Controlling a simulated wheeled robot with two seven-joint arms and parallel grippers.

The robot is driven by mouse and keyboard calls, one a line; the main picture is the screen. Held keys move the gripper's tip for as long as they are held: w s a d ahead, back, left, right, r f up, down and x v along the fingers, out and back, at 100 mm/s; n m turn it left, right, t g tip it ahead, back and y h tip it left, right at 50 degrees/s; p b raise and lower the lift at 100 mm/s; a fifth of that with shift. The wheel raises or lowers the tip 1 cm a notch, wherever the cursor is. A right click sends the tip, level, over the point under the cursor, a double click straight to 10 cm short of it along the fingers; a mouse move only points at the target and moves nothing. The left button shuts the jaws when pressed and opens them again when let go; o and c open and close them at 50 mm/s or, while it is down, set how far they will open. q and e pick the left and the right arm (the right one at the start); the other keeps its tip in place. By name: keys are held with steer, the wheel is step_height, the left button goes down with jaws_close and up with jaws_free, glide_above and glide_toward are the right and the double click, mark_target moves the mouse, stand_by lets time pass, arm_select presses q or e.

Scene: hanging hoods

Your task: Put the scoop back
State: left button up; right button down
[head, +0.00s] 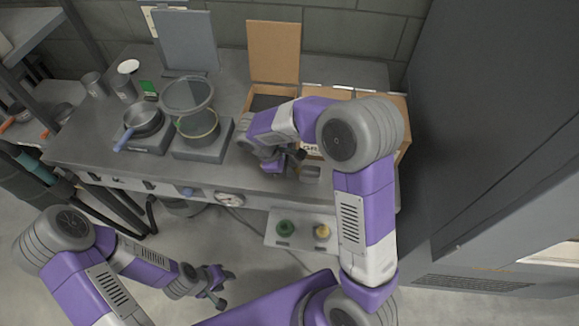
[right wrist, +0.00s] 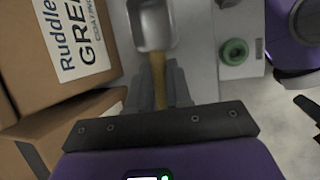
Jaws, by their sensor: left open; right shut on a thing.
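The scoop has a grey metal pan (right wrist: 152,25) and a wooden handle (right wrist: 158,78). My right gripper (right wrist: 160,90) is shut on the handle, with a finger on each side of it. In the head view my right gripper (head: 292,166) is over the front right of the counter, and the scoop's pan (head: 310,173) shows just to its right. I cannot tell whether the pan touches the counter. My left gripper (head: 219,287) is open and empty, low in front of the counter.
A panel with green (head: 285,228) and yellow knobs is below the counter edge.

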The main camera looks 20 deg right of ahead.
steer(key=shift+f, duration=0.2)
steer(key=c, duration=1)
jaws_free()
steer(key=shift+c, duration=0.2)
steer(key=shift+r, duration=0.1)
steer(key=p+v, duration=0.3)
steer(key=v, duration=0.9)
steer(key=shift+r+p, duration=0.15)
steer(key=shift+p, duration=0.15)
steer(key=shift+s, duration=0.1)
